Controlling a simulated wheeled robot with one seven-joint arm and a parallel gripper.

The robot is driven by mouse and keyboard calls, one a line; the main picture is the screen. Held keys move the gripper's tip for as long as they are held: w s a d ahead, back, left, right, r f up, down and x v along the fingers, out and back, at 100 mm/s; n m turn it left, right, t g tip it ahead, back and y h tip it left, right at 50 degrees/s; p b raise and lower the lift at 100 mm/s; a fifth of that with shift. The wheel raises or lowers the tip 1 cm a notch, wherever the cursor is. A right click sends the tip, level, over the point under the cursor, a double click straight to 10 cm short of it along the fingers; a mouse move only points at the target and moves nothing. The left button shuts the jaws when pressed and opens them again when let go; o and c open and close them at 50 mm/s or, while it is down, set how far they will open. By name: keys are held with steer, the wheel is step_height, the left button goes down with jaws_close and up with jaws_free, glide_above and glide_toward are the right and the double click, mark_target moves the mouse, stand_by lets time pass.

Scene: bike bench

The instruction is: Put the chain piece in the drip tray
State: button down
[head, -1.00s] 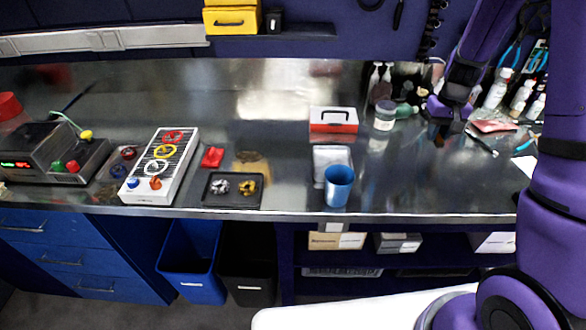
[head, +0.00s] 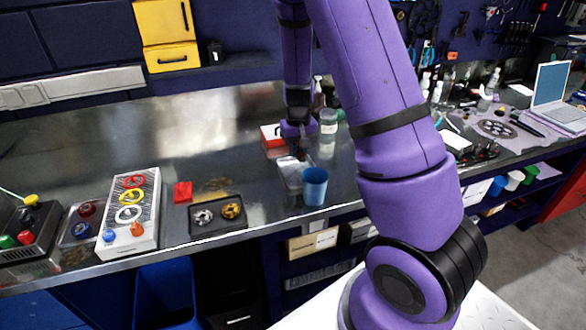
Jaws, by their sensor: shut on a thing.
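My gripper (head: 298,152) points down above a pale shallow tray, which I take to be the drip tray (head: 286,174). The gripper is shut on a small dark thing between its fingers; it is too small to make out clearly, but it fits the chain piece. I see no other chain piece for certain. The gripper and the blue cup cover part of the pale tray. I cannot tell whether the held thing touches the tray.
A blue cup (head: 314,186) stands at the tray's front right. A red and white box (head: 272,138) and a grey-lidded jar (head: 328,122) are behind. A black tray (head: 217,228) with silver and gold parts and a red block (head: 183,192) are to the left.

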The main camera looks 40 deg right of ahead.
steer(key=shift+d+f, duration=0.1)
steer(key=shift+f, duration=2.95)
steer(key=shift+f, duration=0.1)
steer(key=c, duration=1)
jaws_free()
step_height(320, 180, up, 12)
steer(key=shift+r, duration=0.2)
step_height(320, 180, up, 10)
steer(key=t+y, duration=0.1)
glide_above(298, 171)
steer(key=s+a, duration=0.5)
steer(key=s+a+r+n+t, duration=0.1)
steer(key=s+a+r, duration=0.1)
steer(key=s+r, duration=0.2)
steer(key=s+a+r+n+t, duration=0.1)
steer(key=s+a+r, duration=0.2)
steer(key=s, duration=0.7)
steer(key=s+a+r+n+t+h, duration=0.1)
steer(key=s+a+r+t, duration=0.1)
steer(key=s+r, duration=0.5)
steer(key=shift+s+a+r, duration=0.1)
steer(key=shift+s+a, duration=0.4)
steer(key=shift+a, duration=0.1)
